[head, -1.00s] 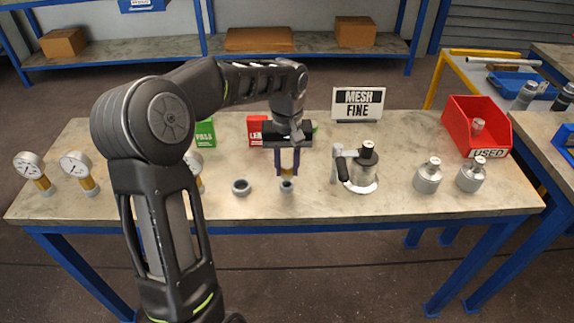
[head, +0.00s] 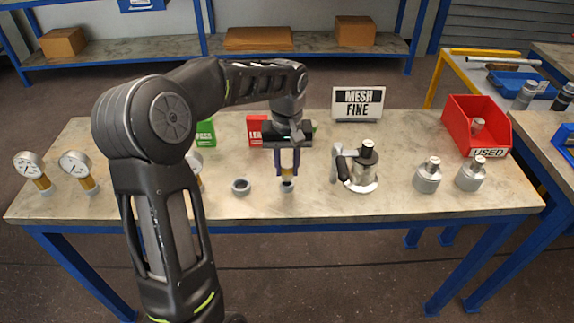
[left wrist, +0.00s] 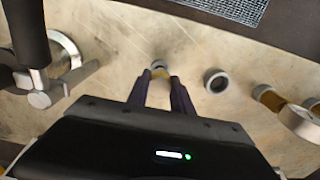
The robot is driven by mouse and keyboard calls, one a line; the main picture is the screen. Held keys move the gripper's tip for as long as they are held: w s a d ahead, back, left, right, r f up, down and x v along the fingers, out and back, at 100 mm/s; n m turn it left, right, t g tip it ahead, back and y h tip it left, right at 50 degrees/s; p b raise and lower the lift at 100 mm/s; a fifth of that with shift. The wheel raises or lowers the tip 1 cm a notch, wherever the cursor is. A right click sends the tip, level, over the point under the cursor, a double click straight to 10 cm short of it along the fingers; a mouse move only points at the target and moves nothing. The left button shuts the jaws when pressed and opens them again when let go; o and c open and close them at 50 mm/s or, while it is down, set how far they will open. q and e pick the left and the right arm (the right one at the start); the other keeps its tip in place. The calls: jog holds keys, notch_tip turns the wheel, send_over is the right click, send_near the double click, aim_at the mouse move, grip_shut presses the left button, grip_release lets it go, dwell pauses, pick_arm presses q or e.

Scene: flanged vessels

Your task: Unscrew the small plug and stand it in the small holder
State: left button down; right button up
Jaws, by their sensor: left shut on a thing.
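My left gripper (head: 288,175) points down over the table, left of the middle vessel. It is shut on the small plug, whose yellowish part (left wrist: 160,73) shows between the fingertips in the left wrist view. The small holder (head: 287,187), a small grey cup, is directly under the fingertips; it also shows in the left wrist view (left wrist: 158,64). The plug's lower end is at the holder, but I cannot tell whether it is fully seated. The middle vessel (head: 362,178) has a dark top and a handle-like part on its left. My right gripper is not in view.
A larger grey ring holder (head: 241,187) stands just left of the small one. Two gauges (head: 75,168) are at the far left. Two grey vessels (head: 428,178) and a red bin (head: 476,122) are at the right. A "MESH FINE" sign (head: 358,103) stands behind.

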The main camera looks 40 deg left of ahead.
aim_at(287, 165)
pick_arm(q)
jog(key=shift+f+b, duration=0.85)
jog(key=shift+f, duration=0.45)
jog(key=c, duration=1.1)
grip_release()
jog(key=shift+o, duration=0.2)
notch_tip(287, 165, up, 8)
jog(key=shift+f, duration=0.1)
